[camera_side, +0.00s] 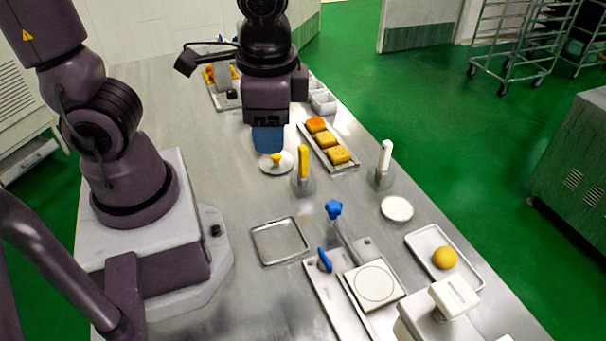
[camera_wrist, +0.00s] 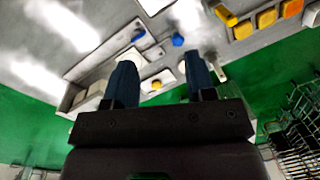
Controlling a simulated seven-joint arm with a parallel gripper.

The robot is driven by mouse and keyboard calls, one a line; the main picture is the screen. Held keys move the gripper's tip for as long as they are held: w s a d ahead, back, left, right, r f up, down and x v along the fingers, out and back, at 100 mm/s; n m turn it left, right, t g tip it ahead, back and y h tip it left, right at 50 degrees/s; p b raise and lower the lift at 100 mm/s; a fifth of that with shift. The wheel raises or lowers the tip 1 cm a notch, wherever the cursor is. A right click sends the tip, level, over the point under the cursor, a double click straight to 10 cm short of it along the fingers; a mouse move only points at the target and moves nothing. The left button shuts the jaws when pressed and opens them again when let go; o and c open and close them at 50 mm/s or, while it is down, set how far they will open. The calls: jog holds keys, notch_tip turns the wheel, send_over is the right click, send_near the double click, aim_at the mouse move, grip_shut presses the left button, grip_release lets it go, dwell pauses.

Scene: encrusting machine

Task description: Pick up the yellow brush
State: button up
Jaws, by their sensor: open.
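The yellow brush (camera_side: 303,160) stands upright, handle up, in a clear holder on the steel table in the side view. In the wrist view a yellow piece (camera_wrist: 226,15) at the top right looks like its handle. My gripper (camera_side: 269,150) is left of the brush and slightly behind it, above the table, with its blue fingers pointing down. In the wrist view my gripper (camera_wrist: 160,72) has its two fingers well apart, with nothing between them. The lower part of the brush shows only faintly through the holder.
A tray of cakes (camera_side: 349,166) lies behind the brush to the right, and a white-handled brush (camera_side: 385,156) stands further right. An empty tray (camera_side: 280,241) and blue-knobbed parts (camera_side: 334,209) are in front.

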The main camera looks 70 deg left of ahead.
notch_tip(320, 180, down, 7)
jog(key=s+m+g+y, duration=0.2)
jog(key=m+g+y, duration=0.1)
jog(key=m+y, duration=0.1)
jog(key=m+t+y, duration=1)
jog(key=m+t, duration=0.3)
jog(key=m, duration=0.4)
send_near(302, 161)
jog(key=shift+s+d+r, duration=0.4)
jog(key=shift+s+d, duration=0.35)
jog(key=shift+s, duration=0.05)
jog(key=shift+w+d+r+h, duration=0.1)
jog(key=shift+w+r+h, duration=0.05)
jog(key=shift+w+h, duration=0.2)
jog(key=x, duration=0.7)
jog(key=shift+f+x, duration=0.2)
jog(key=shift+x, duration=2.7)
jog(key=shift+s, duration=0.2)
jog(key=shift+c, duration=0.2)
